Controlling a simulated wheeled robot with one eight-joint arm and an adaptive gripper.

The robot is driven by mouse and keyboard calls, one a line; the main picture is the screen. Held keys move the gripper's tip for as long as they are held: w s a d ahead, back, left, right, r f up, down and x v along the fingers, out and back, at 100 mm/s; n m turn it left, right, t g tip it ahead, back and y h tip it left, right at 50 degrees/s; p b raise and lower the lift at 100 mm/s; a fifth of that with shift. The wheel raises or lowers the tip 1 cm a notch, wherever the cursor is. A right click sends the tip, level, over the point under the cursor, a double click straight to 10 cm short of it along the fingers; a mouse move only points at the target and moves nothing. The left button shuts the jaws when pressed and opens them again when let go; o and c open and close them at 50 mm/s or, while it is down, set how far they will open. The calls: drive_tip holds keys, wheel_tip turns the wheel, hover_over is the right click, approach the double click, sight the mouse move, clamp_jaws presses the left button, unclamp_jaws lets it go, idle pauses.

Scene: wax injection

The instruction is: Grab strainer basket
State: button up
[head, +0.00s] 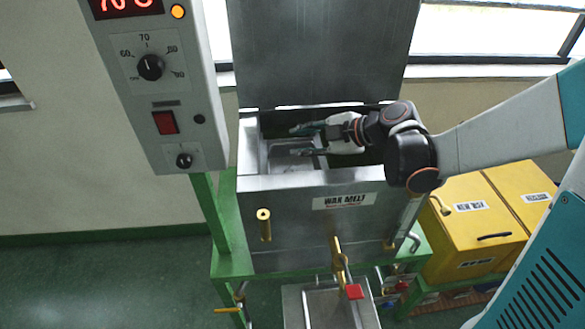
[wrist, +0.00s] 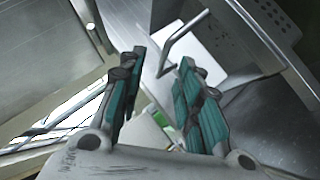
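The metal strainer basket (head: 284,162) sits inside the open wax melt tank (head: 290,205), partly hidden by my gripper and the tank's front wall. In the wrist view a bent metal rod, seemingly the basket's handle (wrist: 184,38), stands just beyond my fingertips, and a perforated metal wall (wrist: 283,18) shows at upper right. My gripper (head: 297,141) reaches in from the right at the tank's opening, fingers pointing left. It is open, with a clear gap between its teal-padded fingers (wrist: 162,60). Contact with the handle cannot be told.
The tank's lid (head: 318,50) stands raised behind the opening. A control box (head: 160,90) with dials and a red switch is at left. Brass valves (head: 338,262) project from the tank's front. Yellow bins (head: 475,225) stand at right below my arm.

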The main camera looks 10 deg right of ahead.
sight(293, 143)
drive_tip(key=b+x, duration=0.1)
drive_tip(key=x, duration=0.3)
drive_tip(key=shift+w+f+b, duration=0.1)
drive_tip(key=shift+f+b, duration=0.2)
drive_tip(key=shift+b, duration=0.05)
drive_tip(key=shift+r, duration=0.1)
clamp_jaws()
drive_tip(key=shift+r, duration=0.1)
